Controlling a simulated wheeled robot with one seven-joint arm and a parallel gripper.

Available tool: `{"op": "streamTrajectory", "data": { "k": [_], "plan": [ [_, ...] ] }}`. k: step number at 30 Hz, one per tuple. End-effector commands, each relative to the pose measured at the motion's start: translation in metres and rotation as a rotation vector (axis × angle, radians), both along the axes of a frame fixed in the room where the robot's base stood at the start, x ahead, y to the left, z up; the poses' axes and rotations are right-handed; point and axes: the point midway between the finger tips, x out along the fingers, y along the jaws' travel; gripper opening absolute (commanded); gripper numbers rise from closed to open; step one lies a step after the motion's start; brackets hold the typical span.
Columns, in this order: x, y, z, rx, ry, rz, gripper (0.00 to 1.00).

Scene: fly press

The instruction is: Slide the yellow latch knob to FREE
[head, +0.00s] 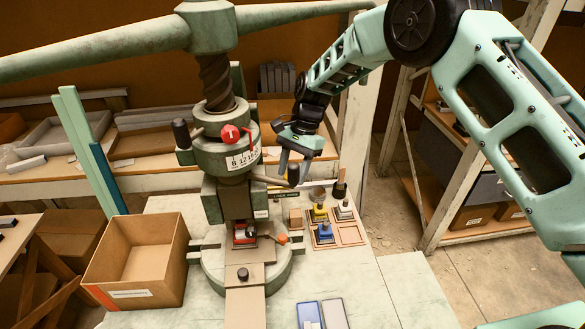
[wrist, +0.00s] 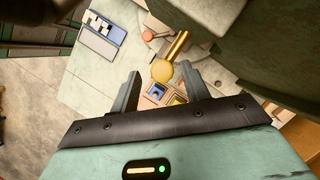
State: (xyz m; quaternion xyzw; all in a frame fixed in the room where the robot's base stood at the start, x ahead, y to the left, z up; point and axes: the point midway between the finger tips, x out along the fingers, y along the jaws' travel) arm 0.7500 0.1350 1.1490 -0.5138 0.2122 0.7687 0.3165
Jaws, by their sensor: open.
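A golden-yellow knob (wrist: 162,70) on a yellow rod shows in the wrist view, between and just beyond the tips of my gripper's fingers. My gripper (wrist: 161,76) is open, with one finger on each side of the knob's line and nothing clasped. In the head view my gripper (head: 293,172) hangs at the right side of the green fly press (head: 226,160), pointing down. I cannot make out the yellow latch knob in the head view; no FREE marking is readable. Whether a finger touches the knob cannot be told.
An open cardboard box (head: 137,262) stands left of the press. A wooden tray (head: 349,235) with small coloured-handled pieces lies to the right. A blue pad (head: 308,314) lies at the front. Bench space at front right is clear.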

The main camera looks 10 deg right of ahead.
Motion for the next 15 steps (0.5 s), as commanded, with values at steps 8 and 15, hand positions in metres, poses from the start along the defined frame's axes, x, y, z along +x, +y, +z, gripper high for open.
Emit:
{"op": "streamTrajectory", "data": {
  "k": [8, 15],
  "plan": [
    [0.008, -0.007, 0.021, 0.001, -0.005, -0.002, 0.46],
    [0.022, -0.021, 0.067, 0.002, -0.006, -0.002, 0.46]
  ]
}}
